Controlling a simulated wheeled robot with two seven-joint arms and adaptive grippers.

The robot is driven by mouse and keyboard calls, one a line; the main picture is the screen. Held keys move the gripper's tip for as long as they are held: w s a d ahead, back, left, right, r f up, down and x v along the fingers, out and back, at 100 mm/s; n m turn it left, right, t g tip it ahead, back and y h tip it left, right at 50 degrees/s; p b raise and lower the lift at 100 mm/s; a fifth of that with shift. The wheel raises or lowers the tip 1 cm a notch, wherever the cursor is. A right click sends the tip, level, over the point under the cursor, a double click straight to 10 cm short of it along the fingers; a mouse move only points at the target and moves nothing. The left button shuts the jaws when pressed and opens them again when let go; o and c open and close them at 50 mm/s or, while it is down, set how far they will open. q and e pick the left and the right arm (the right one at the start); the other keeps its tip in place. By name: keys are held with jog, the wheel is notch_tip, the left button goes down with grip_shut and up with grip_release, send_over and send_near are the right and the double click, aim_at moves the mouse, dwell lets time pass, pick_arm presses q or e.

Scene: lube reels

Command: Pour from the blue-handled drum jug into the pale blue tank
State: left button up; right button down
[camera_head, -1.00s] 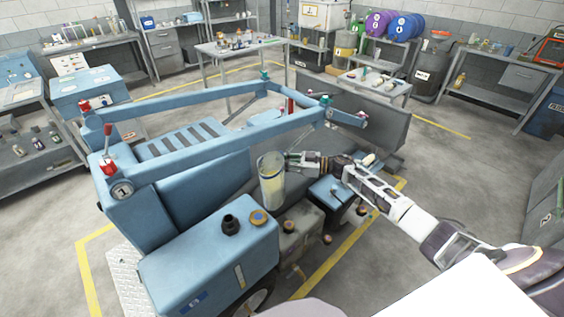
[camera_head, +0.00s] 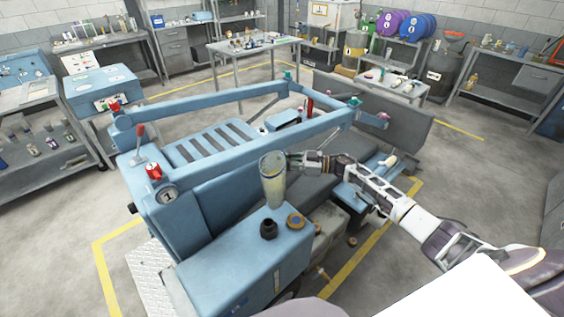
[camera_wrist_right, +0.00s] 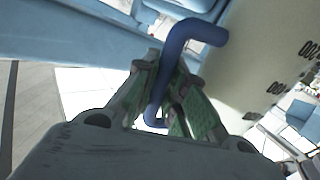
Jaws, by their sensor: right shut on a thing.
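The drum jug (camera_head: 272,181) is a translucent, pale yellowish cylinder, close to upright in the head view. My right gripper (camera_head: 298,161) is shut on its blue handle (camera_wrist_right: 178,62), which shows between the green finger pads in the right wrist view. The jug's pale side with dark marks (camera_wrist_right: 262,60) fills the right of that view. The pale blue tank (camera_head: 225,262) is below, at the front of the blue machine. On its top are a black filler neck (camera_head: 268,229) and an orange-and-blue cap (camera_head: 295,221). The jug appears just above and behind the neck. My left gripper is not in view.
The blue machine's lift arm (camera_head: 260,150) rises behind the jug. Workbenches, shelves and drums (camera_head: 405,24) line the walls. Open grey floor lies at the right.

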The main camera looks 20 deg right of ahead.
jog(key=shift+d+r, duration=0.15)
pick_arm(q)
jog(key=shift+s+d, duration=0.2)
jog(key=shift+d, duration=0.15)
pick_arm(e)
jog(key=shift+w+d+f+n+b, duration=0.1)
jog(key=shift+f+n+b, duration=0.15)
jog(key=shift+f, duration=0.1)
jog(key=shift+w+d+f+n+b, duration=0.1)
jog(key=shift+f+n, duration=0.15)
jog(key=shift+f, duration=0.1)
jog(key=shift+w+f+n+b, duration=0.1)
jog(key=shift+f+n+b, duration=0.25)
jog(key=shift+b, duration=0.35)
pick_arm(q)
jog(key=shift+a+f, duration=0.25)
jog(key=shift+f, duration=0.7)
